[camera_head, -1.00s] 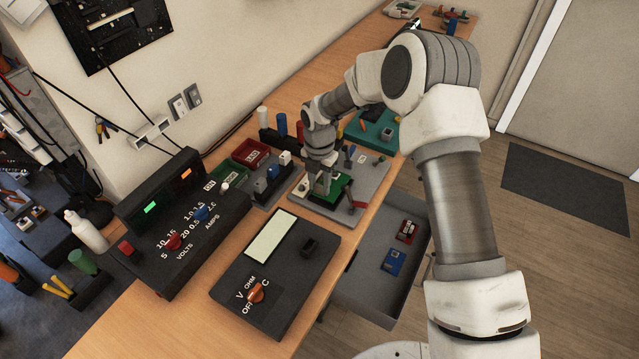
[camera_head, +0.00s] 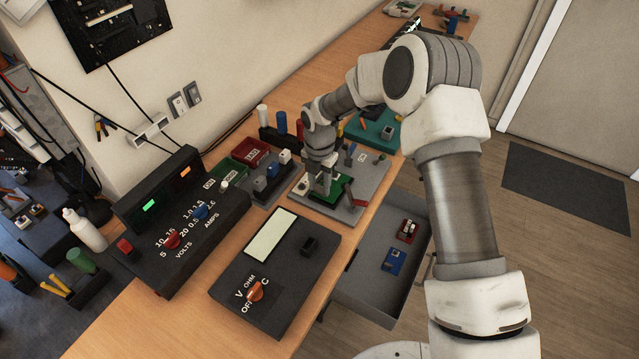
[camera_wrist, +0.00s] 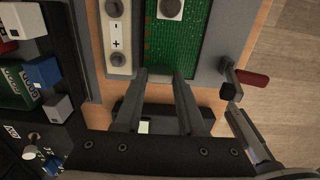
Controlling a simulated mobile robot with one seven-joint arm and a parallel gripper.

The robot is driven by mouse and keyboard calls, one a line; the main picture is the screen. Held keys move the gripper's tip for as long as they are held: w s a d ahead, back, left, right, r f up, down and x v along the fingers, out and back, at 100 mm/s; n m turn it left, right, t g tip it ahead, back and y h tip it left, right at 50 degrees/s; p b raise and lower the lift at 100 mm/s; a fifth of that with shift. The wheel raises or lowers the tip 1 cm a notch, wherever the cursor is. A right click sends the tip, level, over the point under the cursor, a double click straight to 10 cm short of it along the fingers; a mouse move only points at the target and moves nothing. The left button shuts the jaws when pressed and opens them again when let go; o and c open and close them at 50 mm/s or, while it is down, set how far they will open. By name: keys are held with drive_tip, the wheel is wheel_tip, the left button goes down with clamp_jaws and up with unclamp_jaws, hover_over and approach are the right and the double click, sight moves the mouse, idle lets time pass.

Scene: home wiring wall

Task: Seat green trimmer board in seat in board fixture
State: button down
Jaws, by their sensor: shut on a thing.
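The green trimmer board (camera_head: 333,188) shows at the grey board fixture (camera_head: 369,178) in the head view, partly hidden by my gripper (camera_head: 322,190). In the wrist view the green board (camera_wrist: 185,42) lies at the top centre, with a round grey knob on a white block. My gripper's fingertips (camera_wrist: 165,77) are at the board's near edge, shut on the board. A pale strip marked minus and plus (camera_wrist: 117,40) stands just left of it. The seat under the board is hidden, so I cannot tell whether the board is fully down.
A red-handled lever (camera_wrist: 250,80) stands right of the board. A dark meter box (camera_head: 275,265) lies in front of the fixture, with a power supply (camera_head: 180,225) left of it. An open drawer (camera_head: 385,270) juts out below the bench edge.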

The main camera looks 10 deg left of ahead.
drive_tip(key=shift+f, duration=0.5)
drive_tip(key=shift+c, duration=2.1)
unclamp_jaws()
wheel_tip(320, 180, up, 18)
drive_tip(key=shift+f+p, duration=0.25)
drive_tip(key=shift+p, duration=0.15)
